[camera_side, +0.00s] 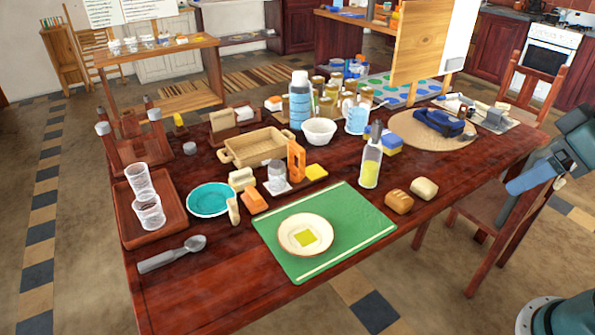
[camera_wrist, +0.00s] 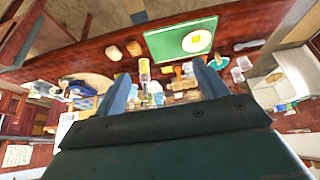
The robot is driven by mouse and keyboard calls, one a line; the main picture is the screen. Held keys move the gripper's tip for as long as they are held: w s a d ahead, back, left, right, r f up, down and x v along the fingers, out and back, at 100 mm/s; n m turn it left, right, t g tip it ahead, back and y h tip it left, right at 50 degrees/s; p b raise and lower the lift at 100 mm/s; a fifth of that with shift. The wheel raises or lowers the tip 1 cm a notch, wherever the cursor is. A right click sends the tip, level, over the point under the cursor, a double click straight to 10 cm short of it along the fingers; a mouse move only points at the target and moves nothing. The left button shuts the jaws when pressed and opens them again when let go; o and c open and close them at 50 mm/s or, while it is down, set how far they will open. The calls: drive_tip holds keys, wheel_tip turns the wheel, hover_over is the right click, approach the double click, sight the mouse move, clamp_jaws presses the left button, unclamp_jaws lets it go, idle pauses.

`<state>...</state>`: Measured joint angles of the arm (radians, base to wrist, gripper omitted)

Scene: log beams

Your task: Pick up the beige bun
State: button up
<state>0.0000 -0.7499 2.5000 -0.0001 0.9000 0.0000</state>
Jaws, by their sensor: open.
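The beige bun (camera_side: 424,188) is a pale rounded loaf on the dark red table, near its front right edge. A browner bun (camera_side: 399,201) lies close beside it, nearer the green mat. In the wrist view the beige bun (camera_wrist: 113,53) is small, beyond the left finger, with the brown bun (camera_wrist: 134,48) to its right. My gripper (camera_wrist: 161,72) has its two blue fingers spread apart with nothing held between them. In the side view my gripper (camera_side: 507,200) is at the right, beyond the table edge and well apart from the bun.
A green mat (camera_side: 345,210) with a plate (camera_side: 305,249) lies left of the buns. A bottle with yellow liquid (camera_side: 371,165) stands behind them. A round woven mat (camera_side: 405,132) with a blue object is farther back. A wooden chair (camera_side: 490,200) stands by the right edge.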

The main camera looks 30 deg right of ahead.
drive_tip(key=o, duration=0.5)
drive_tip(key=shift+w, duration=0.1)
drive_tip(key=m+g, duration=0.6)
drive_tip(key=m, duration=1.1)
hover_over(426, 181)
wheel_tip(426, 181, down, 22)
drive_tip(key=shift+f, duration=4.4)
